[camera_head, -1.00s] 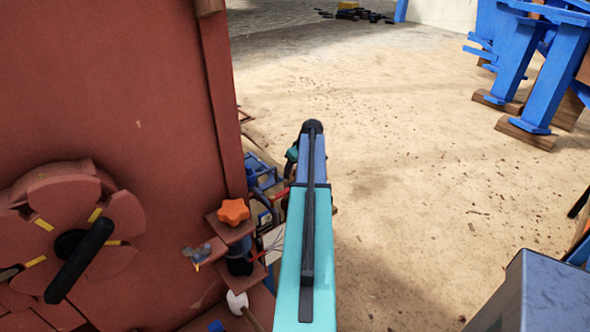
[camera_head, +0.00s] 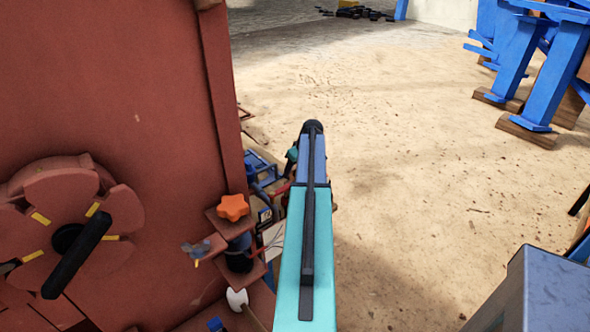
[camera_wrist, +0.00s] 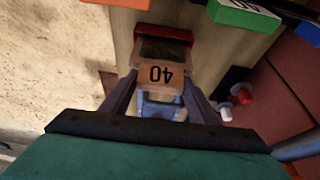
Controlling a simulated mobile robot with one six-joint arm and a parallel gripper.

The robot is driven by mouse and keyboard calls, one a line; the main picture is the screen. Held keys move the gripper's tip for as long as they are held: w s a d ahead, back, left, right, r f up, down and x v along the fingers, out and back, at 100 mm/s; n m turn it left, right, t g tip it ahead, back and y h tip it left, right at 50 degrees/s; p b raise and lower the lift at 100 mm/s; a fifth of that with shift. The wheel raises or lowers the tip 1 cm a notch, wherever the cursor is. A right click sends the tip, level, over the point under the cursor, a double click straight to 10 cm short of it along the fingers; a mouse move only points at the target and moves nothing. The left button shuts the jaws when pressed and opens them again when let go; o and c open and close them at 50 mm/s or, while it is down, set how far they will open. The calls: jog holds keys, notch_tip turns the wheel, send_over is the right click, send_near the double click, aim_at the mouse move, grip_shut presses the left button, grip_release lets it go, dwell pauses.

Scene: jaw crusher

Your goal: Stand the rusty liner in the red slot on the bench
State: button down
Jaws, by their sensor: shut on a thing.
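My gripper (camera_wrist: 158,97) shows in the wrist view, its two dark fingers closed on either side of a rust-orange block marked "40", which looks like the rusty liner (camera_wrist: 148,76). The number appears upside down. The red slot (camera_wrist: 163,32), a red-edged holder with a dark inside, is just beyond the liner in the picture, on the pale bench (camera_wrist: 205,45). The liner's face overlaps the slot's near side; I cannot tell whether it is inside the slot or in front of it. In the head view my arm hides the gripper, the liner and the slot.
A green holder (camera_wrist: 243,14) and a dark block (camera_wrist: 232,82) are to the right in the wrist view, with red and white knobs (camera_wrist: 243,94) nearby. In the head view, a large red machine (camera_head: 120,110) fills the left. Open floor (camera_head: 420,180) lies to the right.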

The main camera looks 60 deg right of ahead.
jog(key=shift+f+b, duration=0.45)
jog(key=shift+f, duration=0.4)
dwell(0.5)
jog(key=c, duration=0.7)
grip_release()
jog(key=shift+c, duration=0.2)
jog(key=shift+o, duration=0.6)
jog(key=shift+f, duration=0.1)
jog(key=b+v, duration=0.3)
jog(key=v, duration=1.1)
